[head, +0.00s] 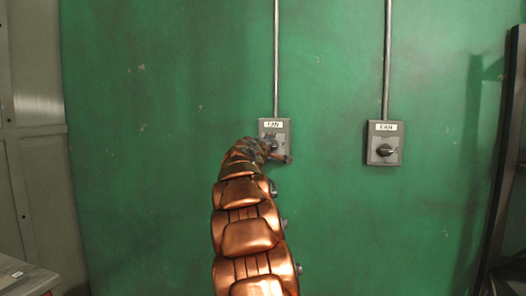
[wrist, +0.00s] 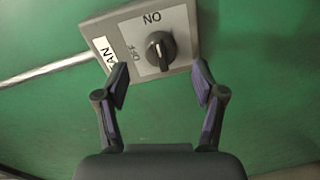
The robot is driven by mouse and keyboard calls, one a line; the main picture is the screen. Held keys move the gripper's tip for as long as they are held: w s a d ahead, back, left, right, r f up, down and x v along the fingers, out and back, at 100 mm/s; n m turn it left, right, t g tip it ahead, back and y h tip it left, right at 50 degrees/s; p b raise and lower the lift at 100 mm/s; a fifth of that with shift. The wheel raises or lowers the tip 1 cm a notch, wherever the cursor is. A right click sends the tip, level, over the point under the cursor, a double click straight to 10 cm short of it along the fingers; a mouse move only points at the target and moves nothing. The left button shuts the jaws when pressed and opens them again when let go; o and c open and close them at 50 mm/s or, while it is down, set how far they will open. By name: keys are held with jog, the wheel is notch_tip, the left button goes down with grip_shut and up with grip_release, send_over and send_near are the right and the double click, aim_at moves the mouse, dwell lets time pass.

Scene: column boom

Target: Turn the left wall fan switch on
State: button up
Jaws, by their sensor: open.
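The left fan switch (head: 281,128) is a grey wall box with a FAN label and a dark rotary knob, partly hidden by my arm in the head view. In the wrist view the switch (wrist: 184,30) is tilted, with its knob (wrist: 160,51), ON and OFF marks and part of the label showing. The knob's ridge runs roughly up and down in that picture, with ON above it and OFF to its left; I cannot tell which end is the pointer. My gripper (wrist: 161,77) is open and empty. Its fingertips appear just below the knob, apart from it.
A second fan switch (head: 384,152) with a dark knob is on the green wall to the right. Conduits (head: 276,60) run up from both boxes. A dark upright frame (head: 502,160) stands at far right, and a table corner (head: 25,279) shows at lower left.

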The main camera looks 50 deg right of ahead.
jog(key=v, duration=0.7)
dwell(0.7)
